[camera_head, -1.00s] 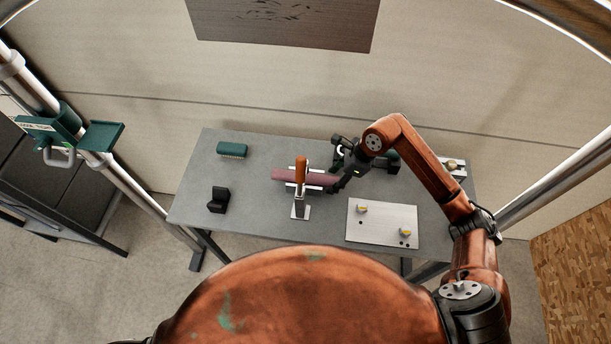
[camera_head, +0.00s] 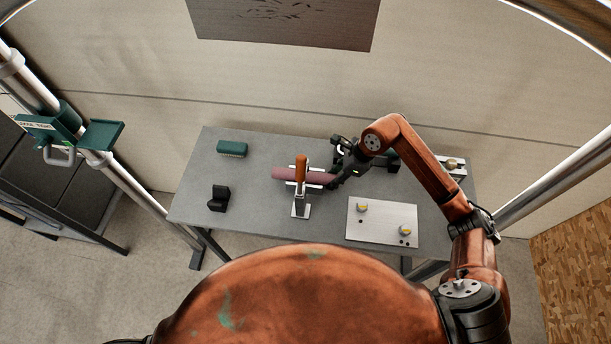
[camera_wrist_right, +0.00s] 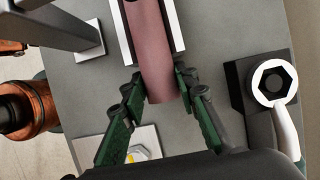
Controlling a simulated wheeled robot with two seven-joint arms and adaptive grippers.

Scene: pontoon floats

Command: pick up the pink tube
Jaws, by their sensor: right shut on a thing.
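The pink tube (camera_head: 284,173) lies level, left to right, on a pale holder in the middle of the grey table, behind a clamp with an upright orange handle (camera_head: 301,168). My right gripper (camera_head: 337,181) is at the tube's right end. In the right wrist view the tube (camera_wrist_right: 154,55) runs down between the green-and-black fingers of my right gripper (camera_wrist_right: 160,92), and they are shut on its near end. White holder rails flank the tube there. The clamp hides part of the tube in the head view. My left gripper is not in view.
A green brush (camera_head: 231,149) and a black block (camera_head: 218,198) are on the left of the table (camera_head: 255,215). A pale plate with yellow-topped knobs (camera_head: 381,222) lies at the front right. A black block with a hex socket (camera_wrist_right: 268,82) stands beside the gripper.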

